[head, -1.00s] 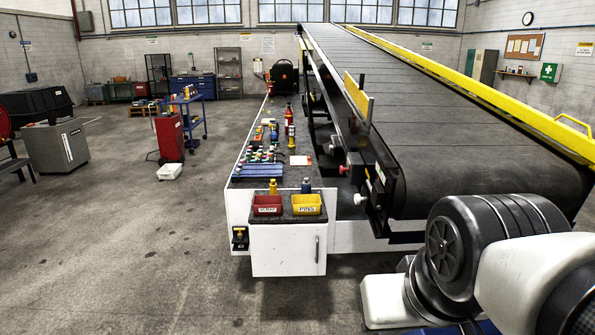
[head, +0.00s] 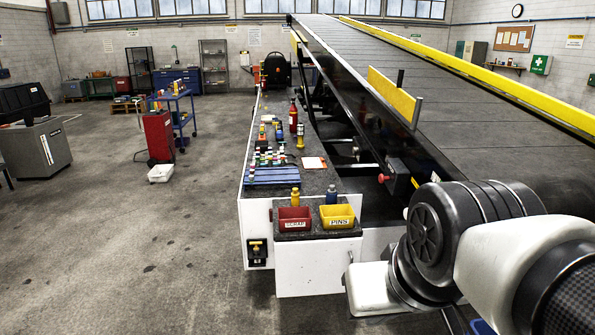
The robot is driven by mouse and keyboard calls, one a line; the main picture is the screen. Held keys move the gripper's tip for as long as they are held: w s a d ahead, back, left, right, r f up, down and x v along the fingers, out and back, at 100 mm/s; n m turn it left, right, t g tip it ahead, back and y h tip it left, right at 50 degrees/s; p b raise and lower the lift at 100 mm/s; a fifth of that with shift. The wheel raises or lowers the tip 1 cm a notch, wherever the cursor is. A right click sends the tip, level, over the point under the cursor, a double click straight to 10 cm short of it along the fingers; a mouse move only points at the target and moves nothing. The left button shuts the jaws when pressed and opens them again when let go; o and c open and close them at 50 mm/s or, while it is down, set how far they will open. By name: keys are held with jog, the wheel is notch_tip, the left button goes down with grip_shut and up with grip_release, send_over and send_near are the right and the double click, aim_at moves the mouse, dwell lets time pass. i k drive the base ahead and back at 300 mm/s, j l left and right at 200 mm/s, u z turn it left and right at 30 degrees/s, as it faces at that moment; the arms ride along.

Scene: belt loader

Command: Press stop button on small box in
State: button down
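A small dark box (head: 257,252) with a yellowish part on its front is fixed to the white left end of the loader's bench. It is too small to tell whether it carries a button. A red mushroom-shaped knob (head: 383,179) sticks out to the left from a dark box (head: 398,178) on the near side of the belt loader. My arm fills the lower right of the head view, to the right of the small box and below the red knob. My gripper is out of view.
The bench (head: 262,208) holds a red bin (head: 294,226), a yellow bin (head: 338,224), bottles and small parts. The sloping belt (head: 470,120) with a yellow guard (head: 394,95) rises behind. A red cabinet (head: 158,136) and blue trolley (head: 178,97) stand left. The left floor is mostly clear.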

aim_at(381, 177)
jog(key=i, duration=1.5)
jog(key=i+l, duration=0.6)
